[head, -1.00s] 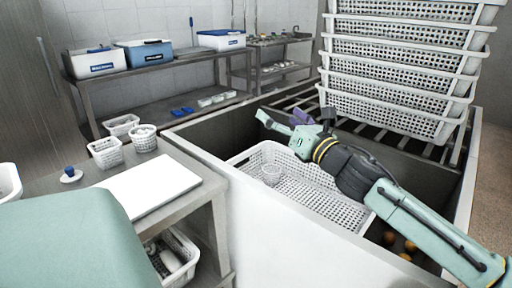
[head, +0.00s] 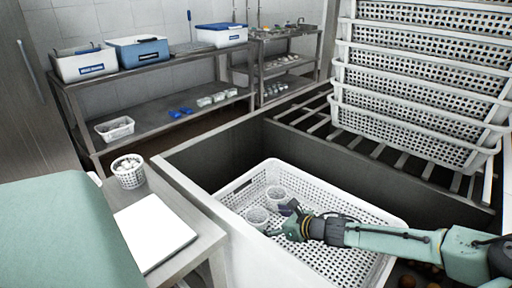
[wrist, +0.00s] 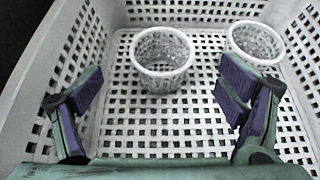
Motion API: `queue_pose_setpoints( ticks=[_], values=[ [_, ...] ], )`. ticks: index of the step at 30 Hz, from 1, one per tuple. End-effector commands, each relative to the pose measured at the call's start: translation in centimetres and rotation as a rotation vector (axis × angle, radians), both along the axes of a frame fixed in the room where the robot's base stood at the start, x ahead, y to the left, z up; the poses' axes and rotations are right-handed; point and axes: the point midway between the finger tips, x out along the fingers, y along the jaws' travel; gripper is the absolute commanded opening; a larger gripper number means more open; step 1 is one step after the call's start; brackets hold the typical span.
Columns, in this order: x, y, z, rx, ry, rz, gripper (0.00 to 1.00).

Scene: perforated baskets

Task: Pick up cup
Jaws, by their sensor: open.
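Two small white perforated cups stand upright inside a large white perforated basket (head: 349,258). One cup (head: 257,217) is nearer my gripper and the other cup (head: 276,196) is a little farther back. In the wrist view one cup (wrist: 162,60) is ahead between the fingers, and the other cup (wrist: 256,43) is to the right, beyond the right finger. Which cup matches which across the views I cannot tell for certain. My gripper (head: 285,219) is in the basket, open and empty. Its purple-padded fingers (wrist: 160,93) are spread wide and touch neither cup visibly.
The basket sits in a deep grey trough (head: 231,148). Stacked white baskets (head: 419,82) rise on a rack behind. A side table holds a white board (head: 153,231) and a small filled basket (head: 128,171).

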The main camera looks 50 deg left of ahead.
Motion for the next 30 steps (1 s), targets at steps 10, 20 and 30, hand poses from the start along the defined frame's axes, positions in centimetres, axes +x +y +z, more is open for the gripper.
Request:
queue_pose_setpoints(
  ticks=[10,20,30],
  values=[
    [-0.4,3.3,-1.2,0.0,0.002,0.001,0.88],
    [-0.5,6.6,-3.0,0.0,0.001,-0.002,0.88],
    [-0.5,6.6,-3.1,0.0,0.0,-0.001,0.8]
  ],
)
